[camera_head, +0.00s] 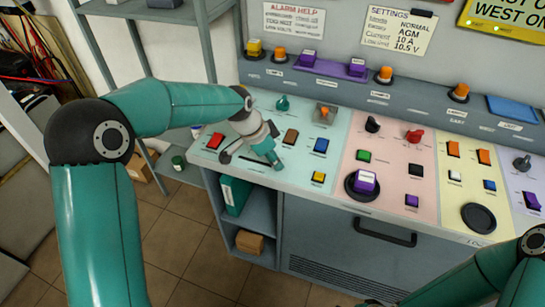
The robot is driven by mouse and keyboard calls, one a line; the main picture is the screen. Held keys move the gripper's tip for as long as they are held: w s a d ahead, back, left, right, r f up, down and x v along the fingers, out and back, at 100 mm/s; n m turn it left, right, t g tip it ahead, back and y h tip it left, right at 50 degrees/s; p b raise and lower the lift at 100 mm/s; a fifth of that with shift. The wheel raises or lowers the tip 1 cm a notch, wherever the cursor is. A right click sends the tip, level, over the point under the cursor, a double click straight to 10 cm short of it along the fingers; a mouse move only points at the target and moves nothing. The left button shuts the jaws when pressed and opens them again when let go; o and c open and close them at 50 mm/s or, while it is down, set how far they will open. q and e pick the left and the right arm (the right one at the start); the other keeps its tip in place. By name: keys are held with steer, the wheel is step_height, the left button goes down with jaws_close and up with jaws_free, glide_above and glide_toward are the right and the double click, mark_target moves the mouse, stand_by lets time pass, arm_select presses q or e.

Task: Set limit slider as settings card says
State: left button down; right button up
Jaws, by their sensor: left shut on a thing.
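The settings card (398,30) hangs on the back wall. It reads mode NORMAL, AGM, current 10 A and low limit 10.5 V. My left gripper (274,161) points down at the left, pale green part of the console. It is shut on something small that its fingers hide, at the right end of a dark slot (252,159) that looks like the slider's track. The slider's knob and its scale marks cannot be made out. My right arm comes in at the lower right; only a dark bit of its gripper (373,303) shows at the bottom edge.
Close to my left gripper are a red switch (215,141), a brown switch (291,136), a blue button (321,145) and a yellow button (318,177). A purple-capped knob (365,181) stands on the pink panel. A raised ledge with lamps runs behind.

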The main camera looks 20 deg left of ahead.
mark_target(259, 160)
arm_select(q)
steer(key=shift+a, duration=0.45)
steer(key=a+b, duration=0.1)
steer(key=a, duration=0.4)
steer(key=shift+w+a, duration=0.1)
steer(key=shift+w, duration=0.05)
steer(key=c, duration=0.9)
jaws_free()
steer(key=shift+o, duration=0.2)
